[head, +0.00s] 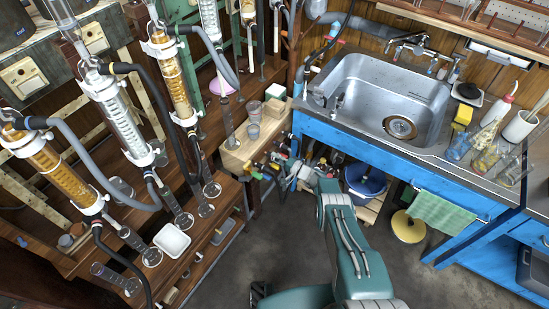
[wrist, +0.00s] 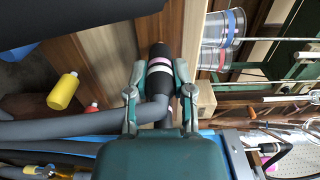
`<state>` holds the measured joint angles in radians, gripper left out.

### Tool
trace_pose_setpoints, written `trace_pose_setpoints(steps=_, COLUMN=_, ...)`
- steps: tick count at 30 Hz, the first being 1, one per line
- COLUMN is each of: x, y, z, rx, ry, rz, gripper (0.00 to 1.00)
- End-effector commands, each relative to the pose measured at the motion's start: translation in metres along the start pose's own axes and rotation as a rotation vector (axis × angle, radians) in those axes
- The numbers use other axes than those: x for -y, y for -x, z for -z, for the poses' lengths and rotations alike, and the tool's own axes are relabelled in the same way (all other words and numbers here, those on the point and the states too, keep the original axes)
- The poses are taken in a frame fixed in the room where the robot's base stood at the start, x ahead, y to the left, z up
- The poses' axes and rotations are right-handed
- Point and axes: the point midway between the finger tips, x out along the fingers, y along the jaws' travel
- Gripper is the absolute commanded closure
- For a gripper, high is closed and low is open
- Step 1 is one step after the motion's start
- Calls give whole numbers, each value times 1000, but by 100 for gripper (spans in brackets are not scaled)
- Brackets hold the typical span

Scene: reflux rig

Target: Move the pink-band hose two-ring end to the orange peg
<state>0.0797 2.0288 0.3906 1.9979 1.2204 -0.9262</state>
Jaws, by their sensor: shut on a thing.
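My gripper (wrist: 160,88) is shut on the pink-band hose (wrist: 159,66), a dark sleeve with a pink and a white band and a grey tube. The fingers close on either side of the sleeve near the bands. In the head view my gripper (head: 283,166) is small and sits among coloured fittings beside the wooden bench, left of the sink. I cannot tell for sure which piece is the orange peg; a small red-orange tip (wrist: 92,108) shows left of the gripper in the wrist view.
A yellow cylinder (wrist: 63,91) stands left in the wrist view. Banded clear cups (wrist: 222,28) are at its upper right, also on the wooden block (head: 238,152). Glass columns with hoses (head: 120,115) fill the left. The blue sink unit (head: 345,135) is at right; the floor between is open.

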Motion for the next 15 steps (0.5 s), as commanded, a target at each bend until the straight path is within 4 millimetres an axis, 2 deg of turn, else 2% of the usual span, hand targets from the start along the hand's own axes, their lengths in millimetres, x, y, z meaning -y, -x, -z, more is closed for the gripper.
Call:
trace_pose_setpoints(steps=9, x=0, y=-1, z=0, rx=0, ry=0, rz=0, gripper=100)
trace_pose_setpoints(steps=10, x=0, y=-1, z=0, rx=-1, ry=0, rz=0, gripper=56)
trace_pose_setpoints(steps=12, x=0, y=-1, z=0, rx=0, ry=0, rz=0, gripper=29)
trace_pose_setpoints(steps=15, x=0, y=-1, z=0, rx=0, ry=0, rz=0, gripper=29)
